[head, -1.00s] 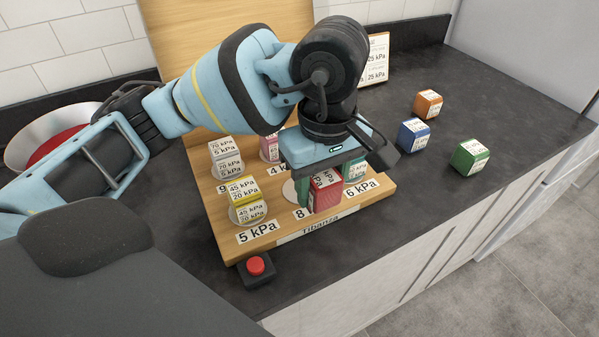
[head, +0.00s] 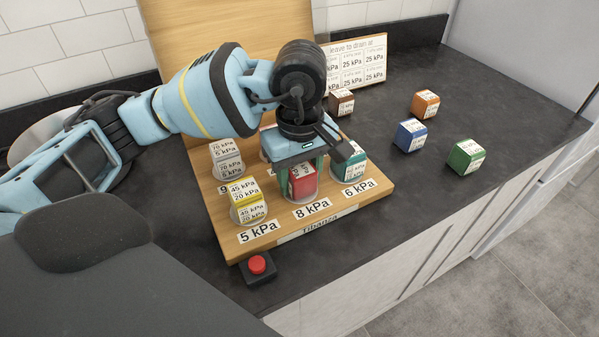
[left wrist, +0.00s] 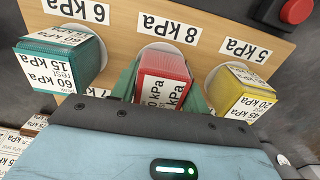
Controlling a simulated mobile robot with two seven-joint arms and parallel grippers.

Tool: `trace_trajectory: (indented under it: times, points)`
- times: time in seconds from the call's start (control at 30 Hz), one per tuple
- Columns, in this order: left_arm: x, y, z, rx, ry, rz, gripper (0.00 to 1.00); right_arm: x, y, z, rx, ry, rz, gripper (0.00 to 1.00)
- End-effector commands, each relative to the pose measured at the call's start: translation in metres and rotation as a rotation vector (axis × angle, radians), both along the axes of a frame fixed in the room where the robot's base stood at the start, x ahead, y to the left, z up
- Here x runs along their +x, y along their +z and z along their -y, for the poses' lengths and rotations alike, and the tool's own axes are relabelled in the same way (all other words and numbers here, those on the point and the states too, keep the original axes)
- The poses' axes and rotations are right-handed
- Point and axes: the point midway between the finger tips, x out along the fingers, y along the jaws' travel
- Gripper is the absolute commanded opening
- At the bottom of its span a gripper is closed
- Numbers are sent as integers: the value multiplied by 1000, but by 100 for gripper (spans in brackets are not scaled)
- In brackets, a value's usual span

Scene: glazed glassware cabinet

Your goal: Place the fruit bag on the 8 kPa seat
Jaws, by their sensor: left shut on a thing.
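My left gripper (head: 302,176) is shut on a red block (head: 303,186) with white labels, its green fingers on both sides. The red block (left wrist: 165,78) is upright over the white round 8 kPa seat (left wrist: 167,50) in the left wrist view. I cannot tell whether it touches the seat. Its label shows kPa figures; no fruit bag name is readable. The 8 kPa label (head: 312,208) is in front of it on the wooden board (head: 285,229). My right gripper is not in view.
A yellow block stack (head: 247,202) stands on the 5 kPa seat and a teal block (head: 349,170) on the 6 kPa seat, close on either side. A grey-labelled stack (head: 227,160) is behind. Orange, blue (head: 410,135) and green blocks lie right. A red button (head: 257,265) is in front.

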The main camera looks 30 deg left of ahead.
Motion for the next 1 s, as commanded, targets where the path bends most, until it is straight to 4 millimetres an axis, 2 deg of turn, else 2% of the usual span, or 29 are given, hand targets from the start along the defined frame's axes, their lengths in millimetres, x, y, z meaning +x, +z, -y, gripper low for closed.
trace_trajectory:
  times: [0.33,0.37,0.53,0.83,1.0]
  points:
    - [0,-4,0,0,0,0,20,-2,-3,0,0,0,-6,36]
    - [0,-4,0,1,0,-1,47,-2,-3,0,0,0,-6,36]
    - [0,-3,0,0,0,0,67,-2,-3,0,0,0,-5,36]
    - [0,-1,0,0,1,1,67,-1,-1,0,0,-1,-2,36]
    - [1,14,0,0,1,4,67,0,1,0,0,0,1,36]
